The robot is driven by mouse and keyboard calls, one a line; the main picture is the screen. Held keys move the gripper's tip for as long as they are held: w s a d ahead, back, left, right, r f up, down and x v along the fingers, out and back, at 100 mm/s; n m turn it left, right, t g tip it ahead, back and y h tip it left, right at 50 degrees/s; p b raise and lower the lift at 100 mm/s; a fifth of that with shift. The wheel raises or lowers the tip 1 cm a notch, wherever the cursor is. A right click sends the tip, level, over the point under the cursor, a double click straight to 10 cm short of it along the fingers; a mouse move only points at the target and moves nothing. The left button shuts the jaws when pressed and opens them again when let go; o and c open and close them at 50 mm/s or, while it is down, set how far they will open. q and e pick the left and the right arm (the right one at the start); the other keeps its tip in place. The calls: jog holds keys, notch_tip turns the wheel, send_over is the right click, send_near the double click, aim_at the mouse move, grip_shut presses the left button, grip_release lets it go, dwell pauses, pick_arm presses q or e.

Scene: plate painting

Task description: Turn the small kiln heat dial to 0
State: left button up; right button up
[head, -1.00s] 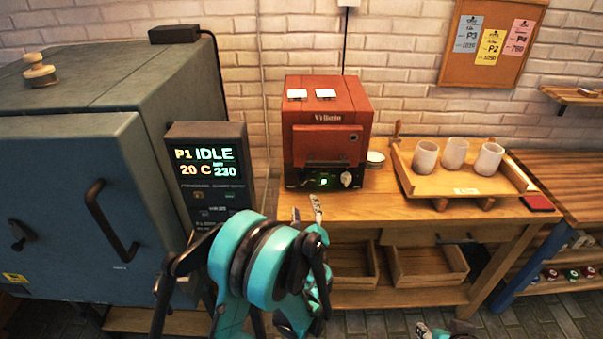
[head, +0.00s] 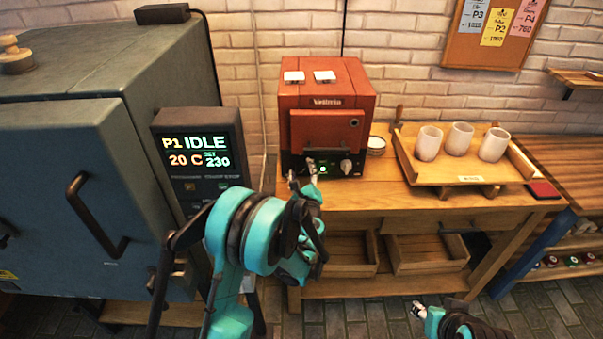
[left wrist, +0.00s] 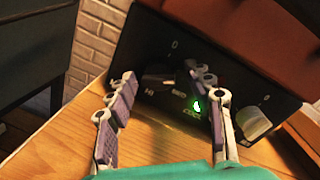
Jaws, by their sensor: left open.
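The small red kiln (head: 325,95) stands on the wooden table with a black control panel along its bottom front. In the left wrist view the panel (left wrist: 225,85) has a dark dial (left wrist: 157,77) with marks "0" and "HI" near it, and a pale knob (left wrist: 252,123) at the right. The pale knob also shows in the head view (head: 346,167). My left gripper (head: 302,173) is open and empty in front of the panel's left part. My right gripper (head: 418,309) is low, apart from the table.
A large grey-blue kiln (head: 70,160) with a lit display (head: 199,152) stands close on the left. A wooden tray (head: 410,165) with three pale cups (head: 459,139) is to the right. A small round white stack (head: 376,145) sits beside the red kiln.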

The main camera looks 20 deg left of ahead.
pick_arm(q)
jog(key=c, duration=1.1)
jog(key=shift+n, duration=0.4)
jog(key=n, duration=0.5)
jog(key=shift+h+b, duration=0.3)
jog(key=shift+b, duration=0.05)
jog(key=n, duration=0.5)
jog(key=shift+r+g+h, duration=0.1)
jog(key=shift+g+h, duration=0.2)
jog(key=shift+a+n, duration=0.1)
jog(key=shift+n, duration=0.2)
